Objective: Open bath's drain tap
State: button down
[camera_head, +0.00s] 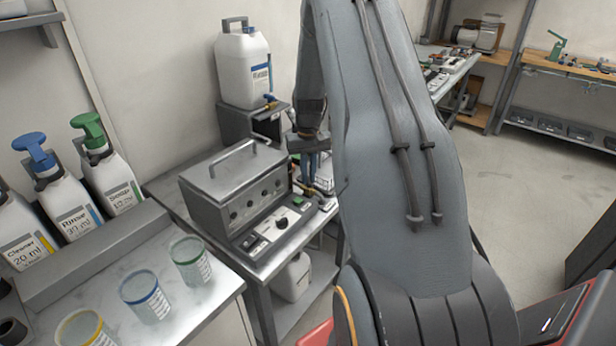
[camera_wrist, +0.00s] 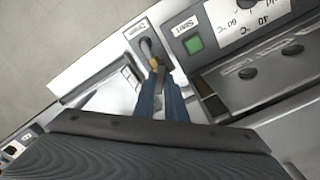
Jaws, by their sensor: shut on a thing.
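The bath (camera_head: 235,190) is a grey metal box with a handled lid, which is down, and a front control panel. In the wrist view its panel (camera_wrist: 240,72) shows a green Start button and temperature marks. The drain tap (camera_wrist: 147,48), beside a plate marked Drain, has a dark lever and a brass-coloured part. My gripper (camera_wrist: 160,76) has its blue fingers shut on the drain tap, and they hide part of it. In the head view my gripper (camera_head: 312,186) is at the bath's right front corner, where the tap is hard to make out.
A white Rinse canister (camera_head: 243,68) stands on a grey stand behind the bath. Pump bottles (camera_head: 108,175) and measuring cups (camera_head: 145,294) stand on the left bench. Another white canister (camera_head: 292,278) sits on the shelf below.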

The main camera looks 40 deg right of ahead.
jog(key=n, duration=0.3)
jog(key=shift+n, duration=0.3)
jog(key=shift+n+b, duration=0.35)
jog(key=shift+n, duration=1.65)
jog(key=c, duration=1.8)
grip_release()
jog(key=shift+r+b, duration=1.2)
jog(key=shift+r, duration=2.75)
